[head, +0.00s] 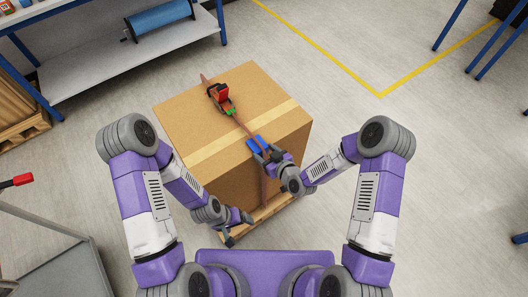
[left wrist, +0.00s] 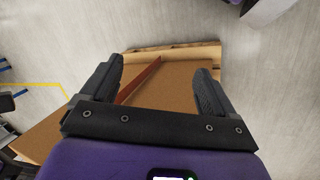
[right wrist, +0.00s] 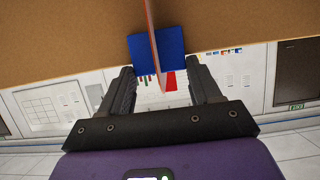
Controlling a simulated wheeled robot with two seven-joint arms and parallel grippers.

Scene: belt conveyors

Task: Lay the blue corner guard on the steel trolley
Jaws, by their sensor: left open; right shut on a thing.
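The blue corner guard (head: 257,145) sits at the near top edge of a large cardboard box (head: 184,117), with a brown strap (head: 240,124) running across it. My right gripper (head: 265,149) is shut on the guard. In the right wrist view the guard (right wrist: 145,52) lies between the fingertips, and the strap's edge passes in front of it. My left gripper (head: 240,226) is open and empty, low beside the box's near side. In the left wrist view the strap (left wrist: 140,78) shows between its spread fingers. The steel trolley (head: 62,268) stands at the lower left, partly out of frame.
A red-and-black strapping tool (head: 219,93) sits on the strap on top of the box. The box stands on a wooden pallet (head: 272,208). A bench with a blue roll (head: 160,18) is at upper left.

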